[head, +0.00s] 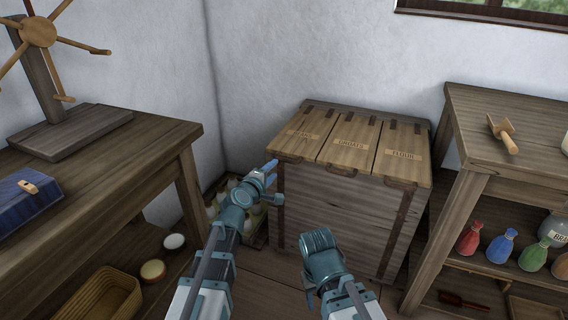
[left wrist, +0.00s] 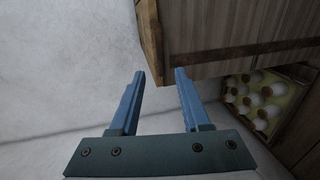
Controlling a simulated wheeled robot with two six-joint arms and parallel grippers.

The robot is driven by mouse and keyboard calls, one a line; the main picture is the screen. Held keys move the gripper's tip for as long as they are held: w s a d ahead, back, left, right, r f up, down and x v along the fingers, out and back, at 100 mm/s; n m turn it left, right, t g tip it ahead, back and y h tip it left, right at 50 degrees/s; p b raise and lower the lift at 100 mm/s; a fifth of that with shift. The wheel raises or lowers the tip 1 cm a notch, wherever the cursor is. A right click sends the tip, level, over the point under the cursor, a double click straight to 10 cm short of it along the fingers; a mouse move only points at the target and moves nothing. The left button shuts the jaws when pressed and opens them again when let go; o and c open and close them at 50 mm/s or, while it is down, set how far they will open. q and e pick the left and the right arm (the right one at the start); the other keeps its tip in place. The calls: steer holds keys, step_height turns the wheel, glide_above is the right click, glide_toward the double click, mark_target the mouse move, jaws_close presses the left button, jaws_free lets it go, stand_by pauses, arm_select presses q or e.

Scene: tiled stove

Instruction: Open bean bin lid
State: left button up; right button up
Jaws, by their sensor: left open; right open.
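The wooden bin (head: 335,210) stands against the back wall with three lids, all shut. The left lid (head: 303,133) has a label that I cannot read clearly, the middle lid (head: 350,142) reads GROATS and the right lid (head: 402,156) reads FLOUR. Each lid has a dark grip at its front edge. My left gripper (head: 271,172) is open and empty at the bin's front left corner, near the left lid's front edge.
A crate of pale round things (left wrist: 258,100) sits on the floor left of the bin. A workbench (head: 100,170) stands at the left. A shelf table (head: 500,120) with a mallet (head: 502,134) and several colored bottles stands close on the right. Some floor is free before the bin.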

mark_target(284, 160)
arm_select(q)
steer(key=b+x, duration=0.1)
steer(key=x, duration=0.9)
steer(key=shift+w+d+b, duration=0.1)
steer(key=shift+b, duration=0.3)
steer(key=shift+c, duration=0.2)
jaws_close()
stand_by(0.7)
